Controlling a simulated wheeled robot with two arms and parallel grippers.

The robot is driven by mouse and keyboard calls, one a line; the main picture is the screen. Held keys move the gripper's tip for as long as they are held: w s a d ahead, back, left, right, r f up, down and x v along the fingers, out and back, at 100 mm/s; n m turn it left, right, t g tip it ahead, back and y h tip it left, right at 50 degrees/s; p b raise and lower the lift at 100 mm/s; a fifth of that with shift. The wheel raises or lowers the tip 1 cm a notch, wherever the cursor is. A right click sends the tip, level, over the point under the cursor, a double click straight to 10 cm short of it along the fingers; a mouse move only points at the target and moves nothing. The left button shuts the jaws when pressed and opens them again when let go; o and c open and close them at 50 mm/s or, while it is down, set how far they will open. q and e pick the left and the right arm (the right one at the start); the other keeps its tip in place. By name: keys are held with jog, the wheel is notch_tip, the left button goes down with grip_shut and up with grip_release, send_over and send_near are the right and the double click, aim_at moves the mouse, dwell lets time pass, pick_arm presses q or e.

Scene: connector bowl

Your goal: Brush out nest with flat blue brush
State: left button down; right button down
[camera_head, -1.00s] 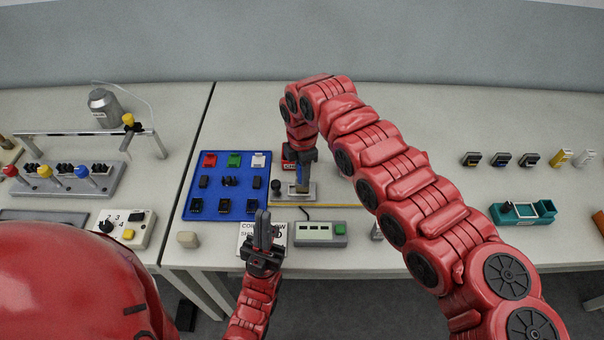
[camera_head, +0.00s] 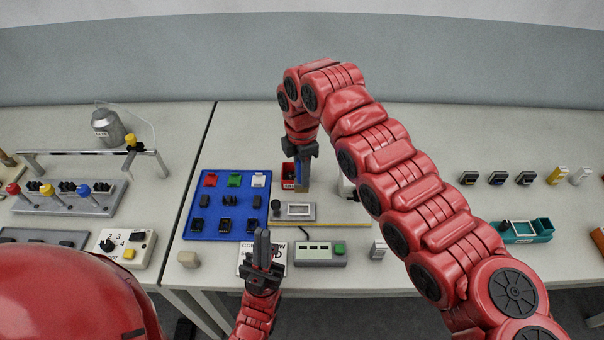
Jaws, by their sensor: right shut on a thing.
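My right gripper (camera_head: 300,162) points down at the back of the table, shut on the flat blue brush (camera_head: 301,184). Only a narrow part of the brush shows below the jaws. The nest (camera_head: 298,210), a small grey block with a pale rectangular face and a black knob at its left, sits on the table just in front of the brush. The brush appears apart from it. My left gripper (camera_head: 262,244) points away from me over a printed white card (camera_head: 247,268), its fingers together and empty.
A red bin (camera_head: 288,172) stands behind the nest, beside the brush. A blue tray (camera_head: 211,228) of connectors lies left. A grey box with a green button (camera_head: 320,254) and a yellow rod (camera_head: 335,225) lie in front. My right arm hides part of the table.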

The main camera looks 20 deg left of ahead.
jog(key=p, duration=0.5)
jog(key=a+p, duration=0.1)
jog(key=p, duration=0.5)
jog(key=shift+s+a+r, duration=0.1)
jog(key=shift+a+r, duration=0.2)
jog(key=shift+r, duration=0.1)
jog(key=shift+s+f+p, duration=0.15)
jog(key=shift+f+p, duration=0.2)
jog(key=shift+p, duration=0.35)
jog(key=shift+f, duration=0.15)
jog(key=shift+f+b, duration=3.25)
jog(key=shift+f, duration=0.6)
jog(key=shift+f+b, duration=0.65)
jog(key=shift+b, duration=0.05)
jog(key=shift+d, duration=0.1)
